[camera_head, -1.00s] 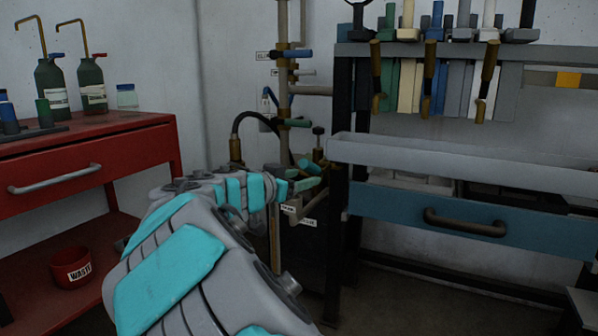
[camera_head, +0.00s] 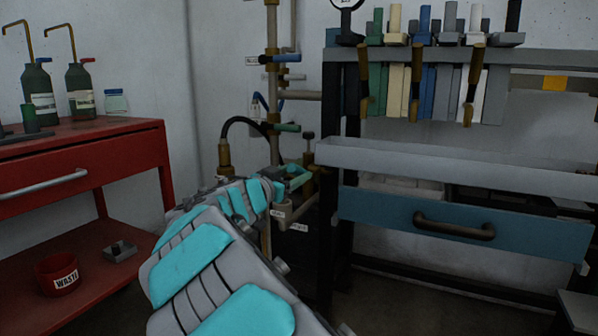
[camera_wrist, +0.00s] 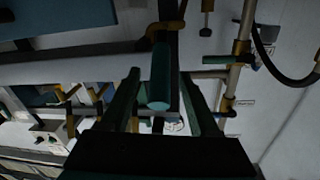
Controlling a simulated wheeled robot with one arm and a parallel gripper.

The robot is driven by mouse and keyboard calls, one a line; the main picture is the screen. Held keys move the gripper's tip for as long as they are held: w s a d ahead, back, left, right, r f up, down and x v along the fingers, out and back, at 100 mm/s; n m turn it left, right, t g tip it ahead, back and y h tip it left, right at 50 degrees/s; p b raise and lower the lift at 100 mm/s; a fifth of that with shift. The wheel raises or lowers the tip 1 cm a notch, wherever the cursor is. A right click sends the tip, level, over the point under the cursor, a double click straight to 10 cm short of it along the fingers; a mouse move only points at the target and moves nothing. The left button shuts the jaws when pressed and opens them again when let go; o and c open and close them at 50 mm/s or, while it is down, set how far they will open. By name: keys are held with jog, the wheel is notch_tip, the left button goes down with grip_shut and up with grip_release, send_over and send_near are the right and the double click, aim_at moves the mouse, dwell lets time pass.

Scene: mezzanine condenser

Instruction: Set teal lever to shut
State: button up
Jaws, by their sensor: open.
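The teal lever (camera_wrist: 158,84) shows in the wrist view as a rounded bar, with a brass-coloured fitting at its upper end. My gripper (camera_wrist: 163,100) is open, with one dark green finger on each side of the lever. I cannot tell whether either finger touches it. In the head view my gripper (camera_head: 294,178) is beside the low pipework, left of the bench leg. There the lever is hard to separate from the fingers, and my arm hides part of the area.
A vertical pipe (camera_head: 272,95) carries a blue lever (camera_head: 284,58) and a green lever (camera_head: 287,127). A black hose (camera_head: 240,121) curves nearby. The bench with a blue drawer (camera_head: 385,217) stands close on the right. A red cabinet (camera_head: 120,150) is on the left.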

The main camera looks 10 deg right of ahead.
jog(key=shift+x, duration=1.3)
grip_shut()
dwell(0.5)
